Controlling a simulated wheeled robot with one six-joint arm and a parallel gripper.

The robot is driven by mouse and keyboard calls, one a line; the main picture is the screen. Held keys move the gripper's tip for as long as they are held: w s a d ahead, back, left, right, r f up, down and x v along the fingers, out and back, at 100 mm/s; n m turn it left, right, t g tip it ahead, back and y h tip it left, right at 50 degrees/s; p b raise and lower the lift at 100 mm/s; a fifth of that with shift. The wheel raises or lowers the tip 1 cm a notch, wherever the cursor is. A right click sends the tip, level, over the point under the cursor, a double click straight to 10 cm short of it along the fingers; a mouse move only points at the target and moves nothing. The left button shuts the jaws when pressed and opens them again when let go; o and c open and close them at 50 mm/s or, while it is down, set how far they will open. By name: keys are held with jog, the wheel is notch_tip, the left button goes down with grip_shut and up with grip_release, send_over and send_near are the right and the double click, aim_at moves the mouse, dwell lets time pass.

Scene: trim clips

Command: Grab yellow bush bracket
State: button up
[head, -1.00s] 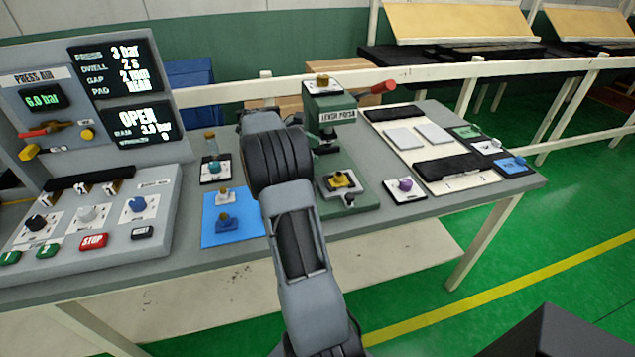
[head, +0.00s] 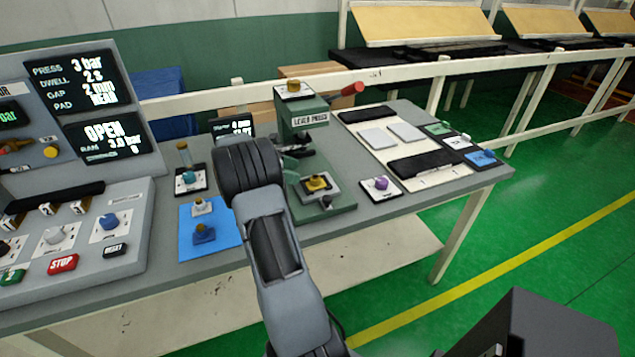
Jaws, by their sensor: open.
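The yellow bush bracket (head: 316,183) sits on a pale square plate on the base of the green lever press (head: 296,112), right of my arm. It looks upright, and its yellow top shows clearly. My arm rises from the bottom of the head view, and its dark joint stands left of the bracket in the picture. Nothing visibly touches the bracket.
A blue mat (head: 190,247) with a white and a blue bracket lies left of my arm. A purple-topped piece (head: 381,183) is right of the press. The control console (head: 75,235) fills the left. The press's dark ram area overhangs the bracket.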

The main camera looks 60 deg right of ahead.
aim_at(314, 177)
jog(key=shift+x, duration=3.15)
jog(key=shift+f, duration=0.1)
jog(key=shift+c, duration=0.2)
jog(key=c, duration=1)
